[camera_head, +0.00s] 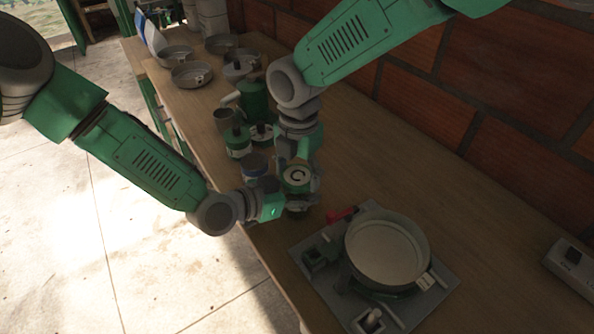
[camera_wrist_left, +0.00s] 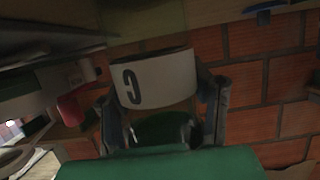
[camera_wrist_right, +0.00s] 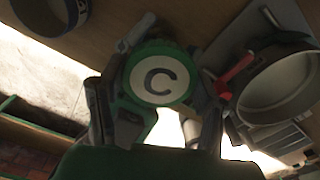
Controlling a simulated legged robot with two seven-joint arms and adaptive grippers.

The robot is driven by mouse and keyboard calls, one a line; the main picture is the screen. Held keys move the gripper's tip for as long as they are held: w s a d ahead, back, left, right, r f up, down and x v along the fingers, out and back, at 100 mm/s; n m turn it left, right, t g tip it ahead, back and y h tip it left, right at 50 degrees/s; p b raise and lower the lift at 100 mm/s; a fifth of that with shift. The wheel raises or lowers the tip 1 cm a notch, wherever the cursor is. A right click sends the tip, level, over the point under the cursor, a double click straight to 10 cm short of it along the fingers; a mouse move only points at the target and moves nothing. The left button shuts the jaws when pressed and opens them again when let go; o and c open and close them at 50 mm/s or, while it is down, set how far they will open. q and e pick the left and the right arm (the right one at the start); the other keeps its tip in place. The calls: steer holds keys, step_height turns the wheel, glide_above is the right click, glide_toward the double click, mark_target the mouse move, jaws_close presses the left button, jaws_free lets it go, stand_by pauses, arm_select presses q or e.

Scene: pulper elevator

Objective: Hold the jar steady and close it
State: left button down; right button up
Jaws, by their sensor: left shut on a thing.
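The jar (camera_wrist_left: 158,80) has a pale label band with a dark C and stands between the fingers of my left gripper (camera_wrist_left: 165,112), which is shut on it. A round green lid (camera_wrist_right: 160,73) with a white top and a dark C is seen from above in the right wrist view. It also shows in the head view (camera_head: 297,177), over the jar. My right gripper (camera_wrist_right: 160,98) has a finger on either side of the lid; whether they press on it is unclear. Whether the lid is seated on the jar is hidden by the grippers.
A burner plate (camera_head: 325,288) with a pan (camera_head: 388,250) and a red handle (camera_head: 341,215) stands just right of the jar. Other jars (camera_head: 238,140) and a green pot (camera_head: 254,100) stand behind. More pans (camera_head: 191,74) sit farther back. A brick wall (camera_head: 490,90) borders the table.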

steer(key=shift+c, duration=0.4)
steer(key=m, duration=0.9)
steer(key=shift+a+m, duration=0.1)
steer(key=shift+m, duration=0.2)
steer(key=o, duration=1.3)
steer(key=shift+r, duration=0.1)
steer(key=shift+s+r, duration=0.1)
steer(key=shift+r, duration=2.1)
